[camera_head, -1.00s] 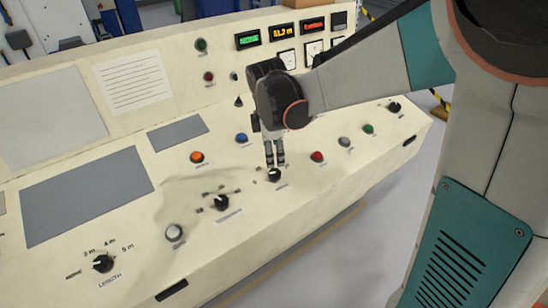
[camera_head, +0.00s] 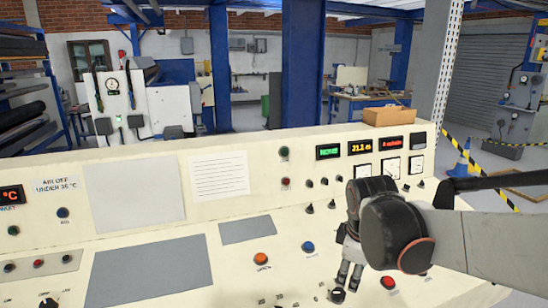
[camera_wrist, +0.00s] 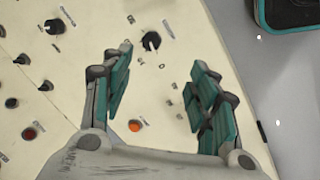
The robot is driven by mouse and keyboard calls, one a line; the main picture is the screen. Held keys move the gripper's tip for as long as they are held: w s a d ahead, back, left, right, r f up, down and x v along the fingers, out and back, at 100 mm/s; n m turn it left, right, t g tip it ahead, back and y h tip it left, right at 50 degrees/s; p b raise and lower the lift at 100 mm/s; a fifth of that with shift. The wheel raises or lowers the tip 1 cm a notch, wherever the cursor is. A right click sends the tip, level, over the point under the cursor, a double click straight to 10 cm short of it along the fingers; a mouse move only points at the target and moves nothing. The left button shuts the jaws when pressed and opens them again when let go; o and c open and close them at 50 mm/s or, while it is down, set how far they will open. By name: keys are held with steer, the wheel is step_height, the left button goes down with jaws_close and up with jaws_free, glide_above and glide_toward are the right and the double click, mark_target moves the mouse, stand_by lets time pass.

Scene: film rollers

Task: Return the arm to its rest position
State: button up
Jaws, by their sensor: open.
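My gripper (camera_head: 350,274) hangs over the right part of the cream control console (camera_head: 150,241) in the head view, fingers pointing down near a black knob (camera_head: 337,295). In the wrist view my gripper (camera_wrist: 160,90) shows its two teal-padded fingers spread wide with nothing between them but the panel behind. A black knob (camera_wrist: 151,41) and an orange button (camera_wrist: 135,126) show between the fingers, apart from them. The arm reaches in from the right of the head view.
The console carries an orange button (camera_head: 261,259), a blue button (camera_head: 308,247), a red button (camera_head: 388,283) and lit displays (camera_head: 360,147). A cardboard box (camera_head: 389,115) sits at its back right. A traffic cone (camera_head: 461,160) and striped tape stand beyond. Grey floor lies at right.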

steer(key=s+r+m+t, duration=0.2)
steer(key=s+m+t, duration=0.2)
steer(key=s+m, duration=0.8)
steer(key=s, duration=0.3)
steer(key=shift+s+d+r+y, duration=0.2)
steer(key=shift+d+r+y, duration=0.15)
steer(key=shift+d+y, duration=0.05)
